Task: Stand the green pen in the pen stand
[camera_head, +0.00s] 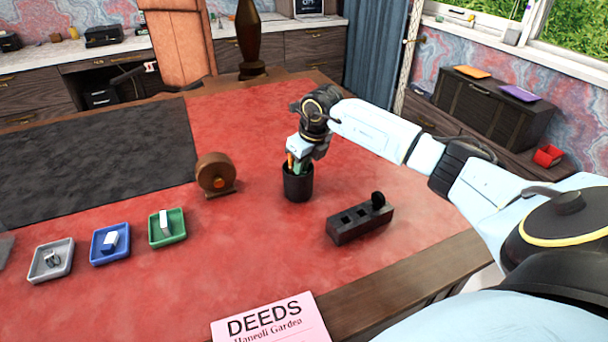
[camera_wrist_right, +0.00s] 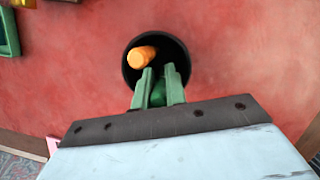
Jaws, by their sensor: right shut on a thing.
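The green pen (camera_wrist_right: 159,93) is in the black round cup (camera_head: 298,186), between the green fingers of my right gripper (camera_wrist_right: 160,85). The right gripper (camera_head: 303,155) is shut on it from above, with its fingertips at the cup's mouth. In the wrist view, an orange pen (camera_wrist_right: 142,57) stands beside it in the cup (camera_wrist_right: 178,50). The pen's lower part is hidden. A dark block with square holes (camera_head: 345,233), which looks like the pen stand, lies to the right of the cup; a round black thing rises from its right end. My left gripper is not in view.
A round brown wooden object (camera_head: 214,172) stands left of the cup. Grey (camera_head: 38,273), blue (camera_head: 97,256) and green (camera_head: 154,240) trays hold small items at left. A pink DEEDS card (camera_head: 250,335) lies at the front edge. Red leather around the block is clear.

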